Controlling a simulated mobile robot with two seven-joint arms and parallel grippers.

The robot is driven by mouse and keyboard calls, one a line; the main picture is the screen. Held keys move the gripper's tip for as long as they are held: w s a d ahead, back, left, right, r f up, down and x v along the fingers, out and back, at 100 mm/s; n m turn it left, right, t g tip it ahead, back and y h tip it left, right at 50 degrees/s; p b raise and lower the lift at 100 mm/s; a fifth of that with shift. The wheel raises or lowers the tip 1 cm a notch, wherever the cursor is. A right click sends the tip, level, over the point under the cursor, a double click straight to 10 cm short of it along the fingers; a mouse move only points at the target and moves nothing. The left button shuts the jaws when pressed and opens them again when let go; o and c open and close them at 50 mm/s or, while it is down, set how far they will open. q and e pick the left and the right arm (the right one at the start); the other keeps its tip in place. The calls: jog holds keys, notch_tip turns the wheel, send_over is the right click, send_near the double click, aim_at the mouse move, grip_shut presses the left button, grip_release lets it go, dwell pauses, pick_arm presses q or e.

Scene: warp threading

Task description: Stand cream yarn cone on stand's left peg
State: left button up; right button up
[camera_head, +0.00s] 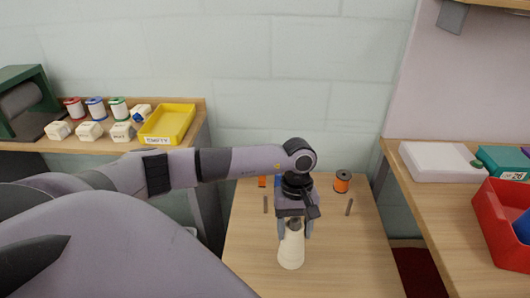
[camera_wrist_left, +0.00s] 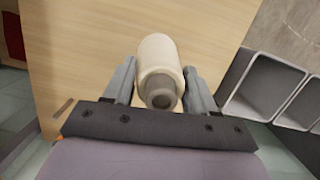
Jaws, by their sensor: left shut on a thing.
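The cream yarn cone (camera_head: 291,253) is upright between the fingers of my left gripper (camera_head: 295,228), over the front middle of the wooden table. In the left wrist view the cone (camera_wrist_left: 158,55) sits between the two fingers of the left gripper (camera_wrist_left: 160,88), its grey tip toward the camera. I cannot tell whether its base touches the table. Two thin grey peg-like pieces show behind it, a left one (camera_head: 265,204) and a right one (camera_head: 349,207). Any stand base is not clear; my arm hides part of that area. My right gripper is not in view.
An orange spool (camera_head: 342,182) stands at the table's back right. A shelf at left holds spools, white blocks and a yellow tray (camera_head: 185,122). A side table at right holds a red bin (camera_head: 497,235) and a white box (camera_head: 437,163). The wooden table's front (camera_head: 345,262) is clear.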

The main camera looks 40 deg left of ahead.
pick_arm(q)
jog(key=w+a+r+n+t+y+b, duration=0.15)
jog(key=w+a+n, duration=0.25)
jog(key=a+n, duration=0.45)
jog(key=w+a+r+n+t+b, duration=0.1)
jog(key=w+a+r+n+b, duration=0.3)
jog(key=n, duration=0.8)
jog(key=w+a+r+n+t+y, duration=0.1)
jog(key=w+a+r+n, duration=0.15)
jog(key=a+n, duration=0.6)
jog(key=shift+n, duration=0.7)
jog(key=shift+w+d+f+b, duration=0.1)
jog(key=shift+d+f+b, duration=0.15)
jog(key=shift+f+b, duration=1.55)
jog(key=shift+w+d+f+b, duration=0.15)
jog(key=shift+f+b, duration=0.8)
jog(key=shift+f, duration=1.6)
jog(key=shift+d+f+b, duration=0.3)
jog(key=shift+f+b, duration=1.1)
jog(key=shift+f, duration=1.45)
jog(key=o, duration=1)
